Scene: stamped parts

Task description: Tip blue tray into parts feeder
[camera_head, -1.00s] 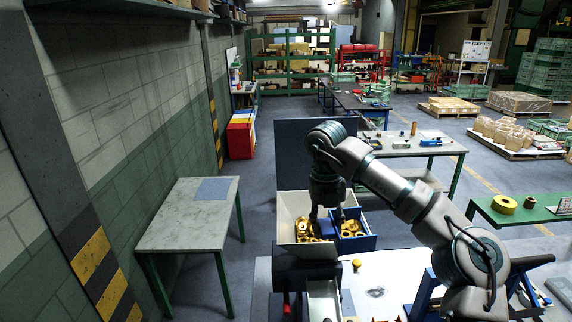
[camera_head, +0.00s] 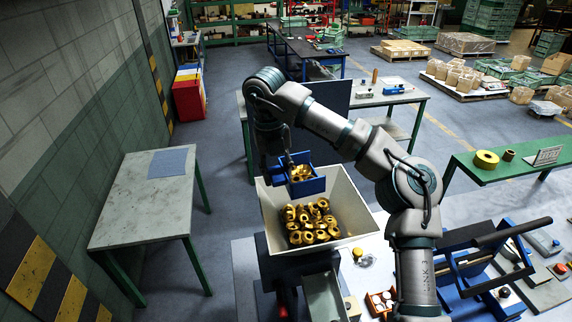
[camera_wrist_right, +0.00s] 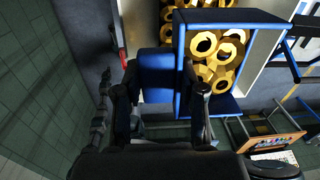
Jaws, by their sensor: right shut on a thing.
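My right gripper (camera_head: 287,167) is shut on the blue tray (camera_head: 310,188) and holds it at the back rim of the parts feeder. In the right wrist view the fingers (camera_wrist_right: 160,92) clasp a blue block on the side of the tray (camera_wrist_right: 228,15). Several gold parts lie in the tray, seen in both views. The parts feeder (camera_head: 345,197) is a pale, open hopper with several gold ring-like parts (camera_head: 309,222) at its bottom. The tray looks near level; any slight tilt is hard to judge. My left gripper is not in view.
A worktable (camera_head: 140,222) with a grey mat stands left of the feeder. A blue fixture (camera_head: 475,270) with a dark bar and a small box of parts (camera_head: 381,302) are on the white bench at right. A green bench (camera_head: 520,172) stands farther right.

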